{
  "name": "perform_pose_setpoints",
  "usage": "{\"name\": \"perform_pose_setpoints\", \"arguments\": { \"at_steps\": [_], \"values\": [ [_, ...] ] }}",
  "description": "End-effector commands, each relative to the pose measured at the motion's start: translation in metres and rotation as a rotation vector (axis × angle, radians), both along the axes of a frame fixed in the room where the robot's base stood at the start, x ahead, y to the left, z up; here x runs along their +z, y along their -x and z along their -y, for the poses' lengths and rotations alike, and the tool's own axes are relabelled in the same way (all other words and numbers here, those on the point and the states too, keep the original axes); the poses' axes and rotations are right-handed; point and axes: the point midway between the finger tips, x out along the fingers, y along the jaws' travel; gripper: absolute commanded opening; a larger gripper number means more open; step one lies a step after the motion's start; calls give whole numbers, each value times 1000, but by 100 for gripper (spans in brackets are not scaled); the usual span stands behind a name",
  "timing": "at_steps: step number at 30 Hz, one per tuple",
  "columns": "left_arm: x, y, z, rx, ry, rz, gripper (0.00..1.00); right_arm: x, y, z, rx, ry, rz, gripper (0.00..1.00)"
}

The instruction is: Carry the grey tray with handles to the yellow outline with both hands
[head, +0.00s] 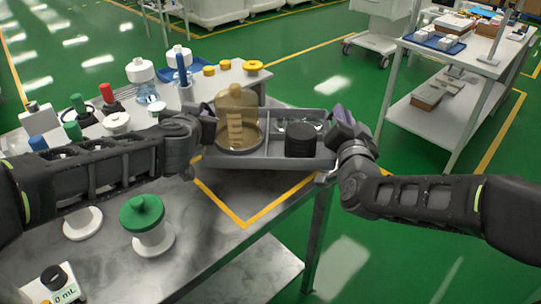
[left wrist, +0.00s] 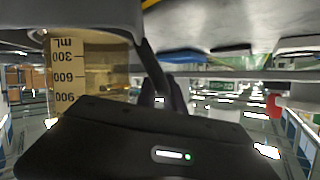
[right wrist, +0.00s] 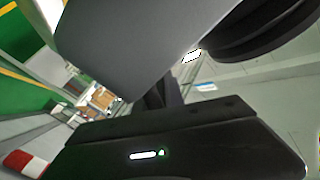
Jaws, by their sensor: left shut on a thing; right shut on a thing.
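The grey tray (head: 265,163) is held between my two grippers, over the yellow outline (head: 243,222), whose front corner shows in front of it. I cannot tell how far above the table it is. It carries an amber bottle (head: 236,120) at the left and a dark round stack (head: 301,141) at the right, with small clear items behind. My left gripper (head: 207,120) is shut on the tray's left handle, and my right gripper (head: 337,127) is shut on its right handle. The left wrist view shows the bottle's scale (left wrist: 68,75); the grey tray wall (right wrist: 140,40) fills much of the right wrist view.
The metal table (head: 210,260) holds a green-capped jar (head: 143,215) in front and several bottles and jars at the back left. A white scale-like box (head: 50,286) stands front left. Another cart (head: 445,115) stands at right, across open green floor.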

Motion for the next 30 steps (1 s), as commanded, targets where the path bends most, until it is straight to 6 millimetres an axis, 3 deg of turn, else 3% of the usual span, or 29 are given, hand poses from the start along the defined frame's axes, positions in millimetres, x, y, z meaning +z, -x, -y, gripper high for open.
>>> {"name": "perform_pose_setpoints", "arguments": {
  "at_steps": [8,25,26,30],
  "values": [
    [-10,0,3,-6,1,3,0,-9,0,-2,3,-2,4,0],
    [-50,0,3,-6,1,3,0,-49,0,-2,3,-2,4,0],
    [-48,0,3,-6,1,0,14,-48,0,-2,3,-2,1,15],
    [-47,0,2,-4,1,-1,26,-46,0,-1,2,-1,0,27]
  ]
}}
